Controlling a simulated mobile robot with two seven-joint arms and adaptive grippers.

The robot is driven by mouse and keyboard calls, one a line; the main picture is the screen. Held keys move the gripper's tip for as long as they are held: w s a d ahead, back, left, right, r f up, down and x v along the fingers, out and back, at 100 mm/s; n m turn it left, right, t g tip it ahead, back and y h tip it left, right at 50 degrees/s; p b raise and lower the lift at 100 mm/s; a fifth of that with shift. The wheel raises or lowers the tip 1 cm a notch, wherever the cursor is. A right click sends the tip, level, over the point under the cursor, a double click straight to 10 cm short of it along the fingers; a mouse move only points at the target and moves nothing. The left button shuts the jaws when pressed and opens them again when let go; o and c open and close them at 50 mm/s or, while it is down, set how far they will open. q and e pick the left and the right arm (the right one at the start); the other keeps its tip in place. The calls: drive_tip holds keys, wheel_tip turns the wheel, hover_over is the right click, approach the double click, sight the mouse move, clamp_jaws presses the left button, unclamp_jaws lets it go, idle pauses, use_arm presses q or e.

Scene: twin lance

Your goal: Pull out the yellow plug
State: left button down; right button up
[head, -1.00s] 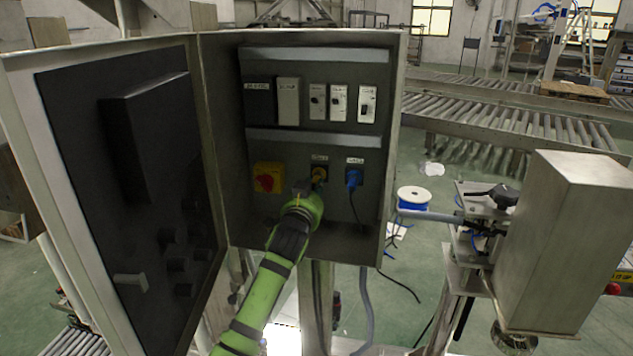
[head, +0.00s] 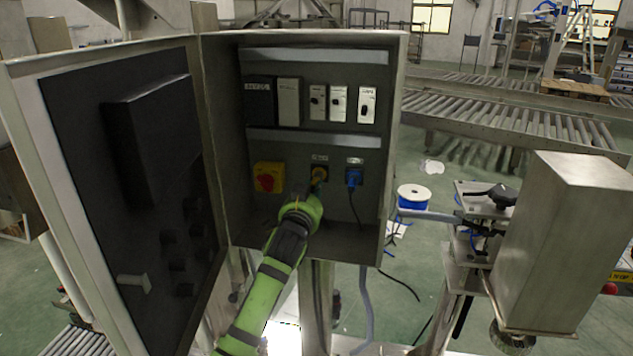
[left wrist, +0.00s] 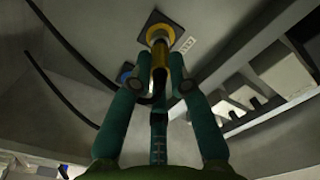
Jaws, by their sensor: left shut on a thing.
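The yellow plug (left wrist: 159,62) shows between the fingertips of my left gripper (left wrist: 167,84) in the left wrist view. My left gripper is shut on it, with one teal finger on either side. Just beyond it is a yellow ring on a dark square socket plate (left wrist: 178,38); I cannot tell whether plug and socket are apart. In the head view the yellow socket area (head: 320,172) is small, and my left gripper (head: 318,186) partly covers it inside the open cabinet. My right gripper is not in view.
A blue plug (head: 354,177) with a dark cable sits just right of the yellow one. A red and yellow switch (head: 268,177) is on the left. Breakers (head: 339,102) line the row above. The cabinet door (head: 120,180) stands open at left.

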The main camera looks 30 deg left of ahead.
use_arm(q)
drive_tip(key=shift+p+v, duration=0.95)
drive_tip(key=shift+v, duration=0.75)
